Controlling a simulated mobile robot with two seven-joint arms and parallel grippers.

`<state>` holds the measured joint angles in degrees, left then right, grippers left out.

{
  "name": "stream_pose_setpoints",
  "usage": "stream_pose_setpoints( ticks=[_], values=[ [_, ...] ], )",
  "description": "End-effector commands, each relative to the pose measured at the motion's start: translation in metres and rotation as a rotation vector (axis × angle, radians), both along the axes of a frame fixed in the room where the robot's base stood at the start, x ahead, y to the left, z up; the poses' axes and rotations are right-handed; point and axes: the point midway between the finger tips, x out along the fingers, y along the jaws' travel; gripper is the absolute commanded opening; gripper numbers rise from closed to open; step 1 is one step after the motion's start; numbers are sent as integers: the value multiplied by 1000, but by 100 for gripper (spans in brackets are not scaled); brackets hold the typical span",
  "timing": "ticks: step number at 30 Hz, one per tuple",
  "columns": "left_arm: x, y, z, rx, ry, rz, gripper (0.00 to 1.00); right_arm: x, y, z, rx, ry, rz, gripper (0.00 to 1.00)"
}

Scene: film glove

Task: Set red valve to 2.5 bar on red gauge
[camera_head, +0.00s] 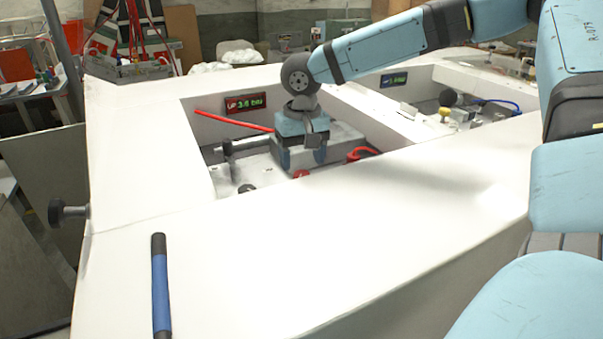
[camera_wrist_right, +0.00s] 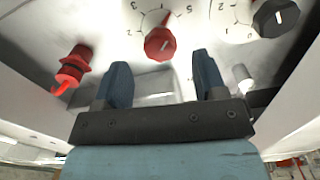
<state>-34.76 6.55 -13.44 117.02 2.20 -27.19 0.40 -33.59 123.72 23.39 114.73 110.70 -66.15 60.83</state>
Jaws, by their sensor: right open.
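The red gauge (camera_head: 245,105) is a dark display on the back wall of the left recess. In the head view a small red part, likely this knob (camera_head: 300,173), shows just below my fingertips. My right gripper (camera_head: 302,157) points down into the recess, open and empty. In the wrist view its two blue fingers (camera_wrist_right: 160,68) stand apart, with the knob ahead between them. My left gripper is out of view.
A red connector (camera_wrist_right: 72,66) and a black knob (camera_wrist_right: 276,17) flank the valve. A red hose (camera_head: 234,120) and a red coil (camera_head: 361,153) are in the recess, whose walls surround my gripper. A blue-handled tool (camera_head: 160,285) lies in front.

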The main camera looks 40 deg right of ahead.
Motion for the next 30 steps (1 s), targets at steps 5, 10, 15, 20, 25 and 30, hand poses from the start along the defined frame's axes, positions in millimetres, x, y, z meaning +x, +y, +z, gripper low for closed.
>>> stream_pose_setpoints(
  ticks=[5, 10, 15, 20, 25, 30],
  values=[
    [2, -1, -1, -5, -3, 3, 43, 0, 0, -27, 0, 1, -1, 65],
    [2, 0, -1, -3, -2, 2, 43, 0, 0, -37, 0, -1, 0, 65],
    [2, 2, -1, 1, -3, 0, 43, 0, 0, -39, 1, -1, 0, 65],
    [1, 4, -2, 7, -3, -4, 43, 0, 0, -38, 0, -1, 0, 56],
    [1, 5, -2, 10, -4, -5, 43, 0, 0, -38, 0, -1, 0, 17],
    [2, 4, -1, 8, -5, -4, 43, 0, 0, -38, 0, -1, 3, 16]
  ],
)
